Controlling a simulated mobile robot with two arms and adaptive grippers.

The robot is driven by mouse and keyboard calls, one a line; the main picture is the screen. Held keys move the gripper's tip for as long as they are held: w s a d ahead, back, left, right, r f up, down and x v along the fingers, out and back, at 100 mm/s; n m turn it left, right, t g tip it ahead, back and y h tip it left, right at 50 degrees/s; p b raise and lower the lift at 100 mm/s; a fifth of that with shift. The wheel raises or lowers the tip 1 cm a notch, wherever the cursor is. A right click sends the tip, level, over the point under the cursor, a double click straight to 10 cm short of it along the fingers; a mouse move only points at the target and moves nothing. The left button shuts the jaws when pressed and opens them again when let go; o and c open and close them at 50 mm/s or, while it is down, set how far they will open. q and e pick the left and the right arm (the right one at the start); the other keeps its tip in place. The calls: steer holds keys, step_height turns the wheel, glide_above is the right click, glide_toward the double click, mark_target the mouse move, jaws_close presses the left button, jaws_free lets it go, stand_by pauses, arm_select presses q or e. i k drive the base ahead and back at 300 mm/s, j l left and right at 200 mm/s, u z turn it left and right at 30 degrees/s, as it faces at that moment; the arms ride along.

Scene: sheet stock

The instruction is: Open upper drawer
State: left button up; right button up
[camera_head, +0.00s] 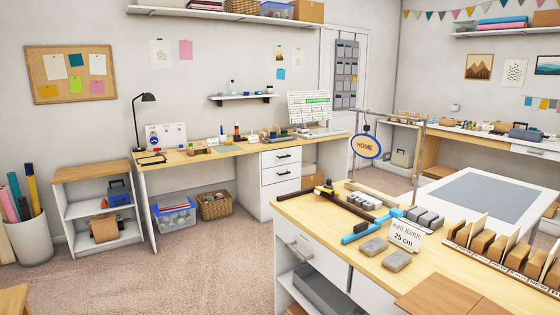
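A white drawer unit stands under the right end of the long back desk. Its upper drawer (282,157) has a dark bar handle and looks shut. A lower drawer (281,174) with a similar handle is below it and also looks shut. Which drawer the task means cannot be told. Neither of my grippers is in view.
Carpet (190,270) is clear between the near workbench and the back desk (200,158). A clear bin (176,217) and a wicker basket (214,206) sit under the desk. A low shelf (92,175) stands left. A HOME sign (366,147) hangs behind the workbench.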

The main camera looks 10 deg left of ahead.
mark_target(273, 153)
steer(key=i+j+u, duration=0.15)
steer(key=i+u, duration=0.3)
steer(key=i, duration=0.15)
steer(key=i+l+u, duration=0.1)
steer(key=i+u, duration=0.35)
steer(key=i, duration=0.15)
steer(key=i+j+u, duration=0.25)
steer(key=i, duration=0.9)
steer(key=i+l+u, duration=0.1)
steer(key=i+u, duration=0.2)
steer(key=i, duration=0.8)
steer(key=i+l+z, duration=0.1)
steer(key=i+z, duration=0.3)
steer(key=i, duration=0.15)
steer(key=i+j+z, duration=0.1)
steer(key=i+z, duration=0.35)
steer(key=i, duration=0.15)
steer(key=i+j+z, duration=0.4)
steer(key=i, duration=0.15)
steer(key=i+l+z, duration=0.2)
steer(key=i+z, duration=0.5)
steer(key=i, duration=0.2)
